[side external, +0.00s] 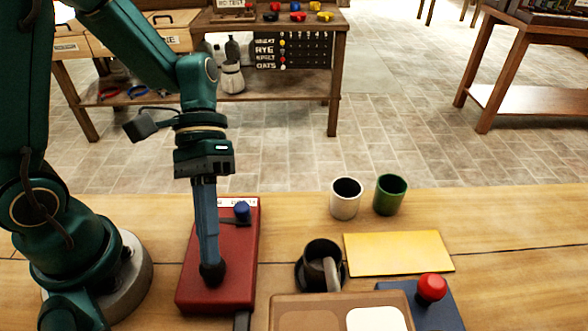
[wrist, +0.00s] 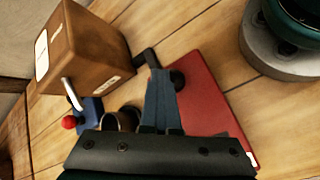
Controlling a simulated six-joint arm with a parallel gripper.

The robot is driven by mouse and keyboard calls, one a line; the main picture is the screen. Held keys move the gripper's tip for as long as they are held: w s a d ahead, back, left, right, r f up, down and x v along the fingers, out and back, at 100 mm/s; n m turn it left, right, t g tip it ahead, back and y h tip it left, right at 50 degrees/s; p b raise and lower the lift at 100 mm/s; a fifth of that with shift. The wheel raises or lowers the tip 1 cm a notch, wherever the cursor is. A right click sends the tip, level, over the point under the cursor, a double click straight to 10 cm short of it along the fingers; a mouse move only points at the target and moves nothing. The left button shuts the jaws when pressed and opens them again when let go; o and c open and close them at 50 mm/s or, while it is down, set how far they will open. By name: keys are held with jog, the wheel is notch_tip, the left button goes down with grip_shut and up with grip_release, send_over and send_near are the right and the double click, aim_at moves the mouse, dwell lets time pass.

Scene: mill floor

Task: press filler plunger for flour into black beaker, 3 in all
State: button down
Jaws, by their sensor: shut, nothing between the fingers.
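My gripper (side external: 209,262) is shut and empty, pointing down over the red filler base (side external: 190,285). Its fingertips meet, or hang just over, a round black knob on that base; I cannot tell if the knob is pressed down. The knob (wrist: 177,78) and my fingers (wrist: 156,80) also show in the wrist view. The black beaker (side external: 314,253) stands on a dark round rest right of the red base, under the grey spout (side external: 331,274). The spout comes from a brown hopper box (wrist: 98,45). The beaker's contents are hidden.
A blue knob (side external: 241,210) sits at the red base's far end. A red button (side external: 432,287) stands on a blue base at right. A white cup (side external: 345,207), a green cup (side external: 389,205) and a yellow mat (side external: 398,252) are behind. The far right tabletop is clear.

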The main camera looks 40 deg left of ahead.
jog(key=shift+r, duration=1.25)
jog(key=shift+r, duration=2.5)
notch_tip(320, 180, up, 4)
jog(key=shift+f, duration=0.1)
dwell(0.4)
jog(key=shift+f, duration=4.45)
jog(key=shift+f, duration=0.2)
